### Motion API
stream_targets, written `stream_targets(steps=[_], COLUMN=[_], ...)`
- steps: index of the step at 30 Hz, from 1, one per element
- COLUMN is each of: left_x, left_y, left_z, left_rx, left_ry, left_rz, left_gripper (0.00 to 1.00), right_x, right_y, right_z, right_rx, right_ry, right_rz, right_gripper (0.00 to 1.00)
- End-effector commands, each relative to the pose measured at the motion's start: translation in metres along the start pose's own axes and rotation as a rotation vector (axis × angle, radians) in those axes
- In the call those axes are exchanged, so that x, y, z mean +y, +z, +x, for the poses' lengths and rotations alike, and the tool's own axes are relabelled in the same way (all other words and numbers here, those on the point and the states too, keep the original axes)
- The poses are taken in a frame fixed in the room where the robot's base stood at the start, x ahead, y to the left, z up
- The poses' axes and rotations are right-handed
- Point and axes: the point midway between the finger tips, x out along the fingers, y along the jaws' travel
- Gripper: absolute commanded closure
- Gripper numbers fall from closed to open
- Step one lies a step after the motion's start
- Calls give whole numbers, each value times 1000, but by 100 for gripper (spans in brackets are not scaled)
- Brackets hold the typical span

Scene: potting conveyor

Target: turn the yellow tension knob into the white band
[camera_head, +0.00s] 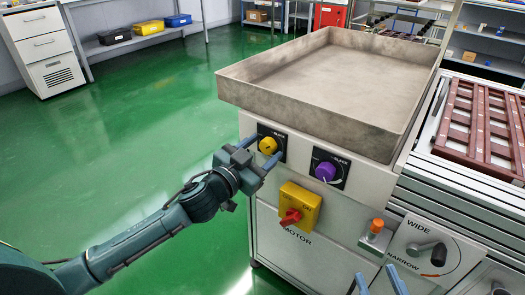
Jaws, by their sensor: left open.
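The yellow tension knob (268,146) sits on a small black dial plate (281,138) on the front of the white machine cabinet, below the tray. Its white band is too small to tell apart. My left gripper (259,154) is open, its two blue fingers pointing at the knob from the lower left, one on the upper left and one on the lower right. I cannot tell whether they touch it. My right gripper (378,278) shows only as two blue fingertips, apart, at the bottom edge.
A purple knob (325,171) is just right of the yellow one. Below are a yellow motor switch (300,205) with a red handle, an orange button (376,226) and a wide/narrow dial (432,250). The grey tray (290,117) overhangs above. Green floor is clear at left.

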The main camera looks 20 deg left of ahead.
Motion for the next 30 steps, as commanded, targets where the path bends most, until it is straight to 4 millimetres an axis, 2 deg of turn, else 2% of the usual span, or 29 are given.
stream_targets(steps=[11,27,30], left_x=[0,0,0], left_y=[0,0,0], left_z=[6,5,5], left_rx=[0,0,0], left_ry=[0,1,1], left_rz=[-1,0,1], left_gripper=[43,86,87], right_x=[-1,-1,-1], right_y=[-1,0,0], right_z=[0,0,0], right_rx=[11,7,7], right_ry=[-9,-9,-8], right_rz=[-8,-10,-9], right_gripper=[64,64,64])
